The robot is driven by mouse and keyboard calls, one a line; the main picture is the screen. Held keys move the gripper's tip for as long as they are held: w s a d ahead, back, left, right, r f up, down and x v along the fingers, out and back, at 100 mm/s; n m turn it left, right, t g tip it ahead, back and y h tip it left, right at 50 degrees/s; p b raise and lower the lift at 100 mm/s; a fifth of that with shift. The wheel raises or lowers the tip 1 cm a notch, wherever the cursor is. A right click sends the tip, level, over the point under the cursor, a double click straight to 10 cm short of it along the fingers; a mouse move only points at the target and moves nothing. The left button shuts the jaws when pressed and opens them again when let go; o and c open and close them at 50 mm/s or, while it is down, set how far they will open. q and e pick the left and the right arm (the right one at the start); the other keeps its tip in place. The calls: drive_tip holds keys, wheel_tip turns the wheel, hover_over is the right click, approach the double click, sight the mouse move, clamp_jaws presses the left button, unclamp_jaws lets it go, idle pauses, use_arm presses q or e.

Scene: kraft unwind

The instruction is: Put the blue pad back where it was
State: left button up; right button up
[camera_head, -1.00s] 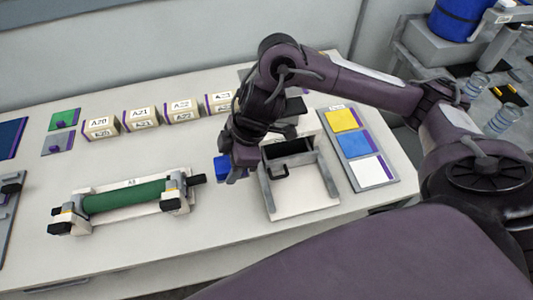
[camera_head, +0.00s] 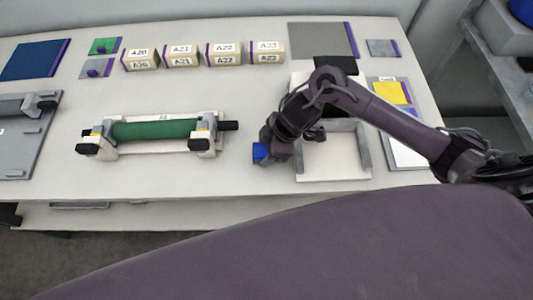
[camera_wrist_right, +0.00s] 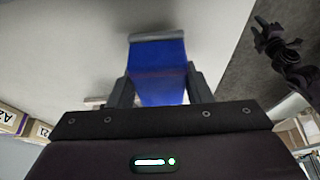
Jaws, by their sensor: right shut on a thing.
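My right gripper (camera_head: 268,152) is shut on a blue block-like pad (camera_head: 259,152), held near the front of the table, left of the white stand. In the right wrist view the blue pad (camera_wrist_right: 157,75) sits between the two fingers, with a grey strip along its far end. A card tray (camera_head: 421,115) at the right shows a yellow square (camera_head: 391,92) and part of a white square (camera_head: 406,156).
A green roller (camera_head: 155,130) lies in its holder left of my gripper. Labelled boxes (camera_head: 203,54) stand in a row behind. The white stand (camera_head: 333,171) is partly behind my arm. Bare table lies between roller and boxes.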

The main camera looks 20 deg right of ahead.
wheel_tip(320, 180, down, 2)
drive_tip(key=shift+f, duration=0.2)
use_arm(q)
drive_tip(key=shift+a+f, duration=0.1)
drive_tip(key=shift+a, duration=0.25)
use_arm(e)
drive_tip(key=shift+f, duration=0.15)
drive_tip(key=shift+f, duration=0.15)
drive_tip(key=o, duration=1)
drive_tip(key=shift+c, duration=0.2)
use_arm(q)
drive_tip(key=shift+f, duration=0.1)
use_arm(e)
drive_tip(key=shift+d+r, duration=0.15)
drive_tip(key=shift+r, duration=0.35)
use_arm(q)
drive_tip(key=shift+r, duration=0.4)
use_arm(e)
drive_tip(key=v, duration=1.1)
drive_tip(key=shift+r, duration=0.2)
